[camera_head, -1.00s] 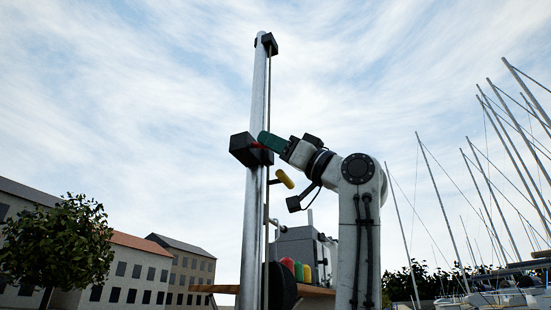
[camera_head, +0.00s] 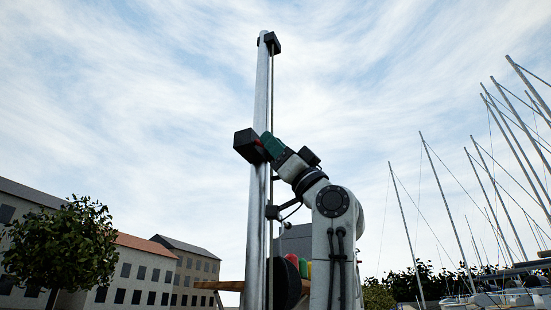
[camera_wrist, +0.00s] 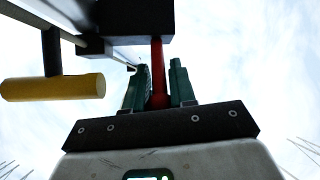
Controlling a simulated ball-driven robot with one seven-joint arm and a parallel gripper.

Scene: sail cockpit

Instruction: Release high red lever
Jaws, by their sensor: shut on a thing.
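The high red lever sticks out of a black box (camera_head: 245,146) on the silver mast (camera_head: 257,210). Only a small part of the lever shows in the head view, beside the box. In the wrist view the red lever (camera_wrist: 157,62) runs from the black box (camera_wrist: 136,18) down between the two green fingers. My gripper (camera_head: 268,145) is shut on the lever, close to the box. In the wrist view my gripper (camera_wrist: 161,82) has one finger on each side of it.
A yellow handle (camera_wrist: 55,88) on a black stem is left of my fingers in the wrist view. A thin line runs along the mast from a black fitting (camera_head: 270,42) at its top. Red and green rounded tops (camera_head: 303,267) show low behind my arm. Open sky surrounds the gripper.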

